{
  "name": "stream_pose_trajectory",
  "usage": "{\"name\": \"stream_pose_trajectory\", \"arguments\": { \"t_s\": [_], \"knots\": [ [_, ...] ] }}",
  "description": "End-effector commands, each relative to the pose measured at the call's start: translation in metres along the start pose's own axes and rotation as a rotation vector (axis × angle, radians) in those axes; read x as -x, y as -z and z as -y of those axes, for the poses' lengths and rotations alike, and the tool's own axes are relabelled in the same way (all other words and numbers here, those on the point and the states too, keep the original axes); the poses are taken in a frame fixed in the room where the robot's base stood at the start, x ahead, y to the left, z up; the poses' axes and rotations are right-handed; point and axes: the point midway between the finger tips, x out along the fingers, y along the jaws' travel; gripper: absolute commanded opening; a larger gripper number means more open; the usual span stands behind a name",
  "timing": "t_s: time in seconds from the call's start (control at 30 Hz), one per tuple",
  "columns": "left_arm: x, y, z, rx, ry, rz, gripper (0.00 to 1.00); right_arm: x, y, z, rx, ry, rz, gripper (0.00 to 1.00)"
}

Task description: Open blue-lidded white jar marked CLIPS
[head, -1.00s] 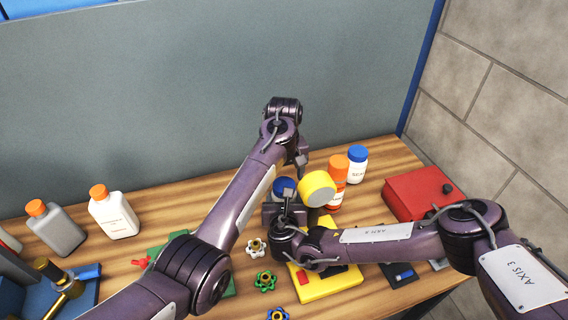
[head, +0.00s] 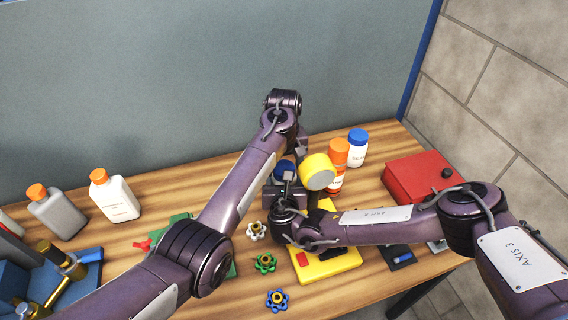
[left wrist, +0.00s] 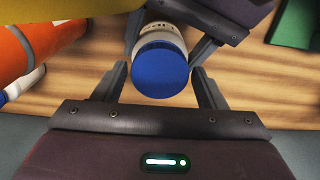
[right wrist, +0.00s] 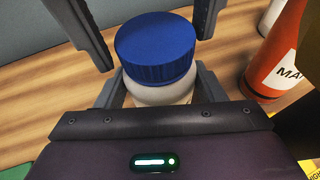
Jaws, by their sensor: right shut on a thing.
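The white jar (right wrist: 160,92) with a blue lid (right wrist: 155,45) stands upright in the right wrist view. My right gripper (right wrist: 160,88) is shut on its white body from both sides. In the left wrist view the jar (left wrist: 165,33) shows dark lettering, too small to read, and its blue lid (left wrist: 160,72) faces the camera. My left gripper (left wrist: 160,78) is open, its fingers either side of the lid with visible gaps. In the head view the lid (head: 284,167) shows between the two grippers, and much of the jar is hidden.
Beyond are a red box (head: 412,178) and a wall. Several small handwheels (head: 265,263) lie in front. Free wood lies left of my left arm.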

Motion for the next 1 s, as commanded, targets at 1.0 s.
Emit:
{"name": "stream_pose_trajectory", "arguments": {
  "t_s": [1.0],
  "knots": [
    [0.041,0.013,0.006,-0.091,0.006,-0.055,0.72,0.000,0.001,0.000,0.001,0.000,-0.002,0.00]
  ]
}}
